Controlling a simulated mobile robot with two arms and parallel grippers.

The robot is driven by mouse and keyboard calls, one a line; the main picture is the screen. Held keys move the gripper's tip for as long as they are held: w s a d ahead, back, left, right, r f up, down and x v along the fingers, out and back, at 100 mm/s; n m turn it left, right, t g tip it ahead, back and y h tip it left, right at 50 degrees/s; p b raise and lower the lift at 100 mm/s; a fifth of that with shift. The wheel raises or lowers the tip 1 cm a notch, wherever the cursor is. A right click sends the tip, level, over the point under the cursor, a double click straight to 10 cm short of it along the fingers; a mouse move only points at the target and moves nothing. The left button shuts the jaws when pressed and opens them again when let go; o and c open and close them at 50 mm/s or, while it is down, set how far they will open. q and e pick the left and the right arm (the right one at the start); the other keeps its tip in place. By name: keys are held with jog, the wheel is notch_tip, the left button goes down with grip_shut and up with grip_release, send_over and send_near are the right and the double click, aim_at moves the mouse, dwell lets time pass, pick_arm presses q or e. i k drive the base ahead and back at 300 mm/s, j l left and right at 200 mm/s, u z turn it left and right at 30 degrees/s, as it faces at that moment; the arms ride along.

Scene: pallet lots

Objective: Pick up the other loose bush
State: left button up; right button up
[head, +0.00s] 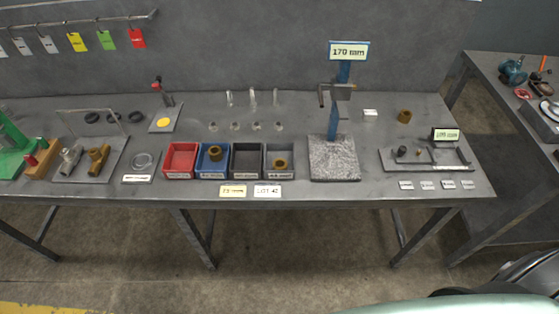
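A loose brown-bronze bush (404,116) stands on the right part of the grey bench (472,190), behind the small rack and to the right of a white label block. Another bush (215,153) is in the blue bin (212,168). A third bush (280,163) is in the grey bin at the right end of the bin row. Neither of my grippers is in view.
A stone-based stand (334,158) with a 170 mm sign rises left of the loose bush. A low dark rack (432,160) with small parts and a sign lies in front of it. Red (180,158) and black (246,160) bins look empty. A second bench is at right.

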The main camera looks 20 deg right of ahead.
aim_at(404, 116)
jog(key=z, duration=1.45)
jog(key=i+l+u, duration=0.1)
jog(key=l, duration=0.2)
jog(key=i+l+u, duration=0.1)
jog(key=l, duration=0.25)
jog(key=i+l+u, duration=0.1)
jog(key=i+l, duration=0.15)
jog(key=l, duration=0.1)
